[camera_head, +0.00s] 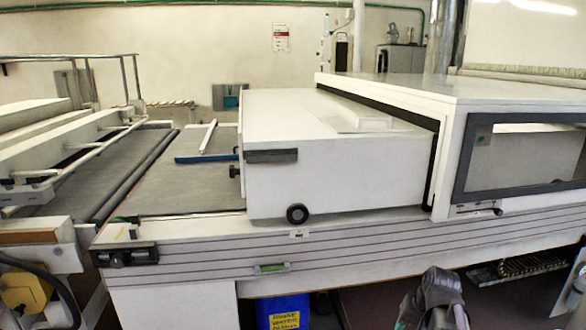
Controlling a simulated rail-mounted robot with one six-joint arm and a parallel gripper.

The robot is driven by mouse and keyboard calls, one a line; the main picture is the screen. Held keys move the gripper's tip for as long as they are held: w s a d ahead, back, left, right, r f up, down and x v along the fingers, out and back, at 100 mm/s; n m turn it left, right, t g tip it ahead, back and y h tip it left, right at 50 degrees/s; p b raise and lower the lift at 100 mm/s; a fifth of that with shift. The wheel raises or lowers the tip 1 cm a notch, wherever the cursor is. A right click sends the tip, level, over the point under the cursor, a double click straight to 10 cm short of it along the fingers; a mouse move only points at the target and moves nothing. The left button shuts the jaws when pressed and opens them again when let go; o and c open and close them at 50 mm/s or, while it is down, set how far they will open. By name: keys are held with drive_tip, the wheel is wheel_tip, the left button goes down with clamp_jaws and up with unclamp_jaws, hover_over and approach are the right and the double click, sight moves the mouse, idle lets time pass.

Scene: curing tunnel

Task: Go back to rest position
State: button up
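The task names no object, only a rest position. Grey and dark jointed parts, which look like part of my arm, show at the bottom edge right of centre. No gripper fingers can be made out, so I cannot see whether my gripper holds anything. The white curing tunnel (400,88) fills the right half of the view, with a lower white box-shaped section (340,165) at its left end. A grey conveyor belt (185,185) leads to it from the left.
A white side rail (300,255) runs below the tunnel. A blue container (283,310) with a yellow label stands under it. White machinery (50,150) with rails is at the left. A windowed panel (525,160) is at the right.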

drive_tip(key=s+a+r+n+g+h+p, duration=0.1)
drive_tip(key=s+a+n, duration=0.25)
drive_tip(key=a, duration=0.45)
drive_tip(key=s+a+r+n+h+p, duration=0.15)
drive_tip(key=s+a, duration=0.25)
drive_tip(key=a, duration=0.4)
wheel_tip(320, 180, up, 16)
drive_tip(key=p, duration=1.6)
drive_tip(key=shift+w+d+f, duration=0.2)
drive_tip(key=shift+w+d, duration=0.15)
drive_tip(key=shift+d, duration=0.1)
drive_tip(key=shift+y, duration=0.25)
idle(0.7)
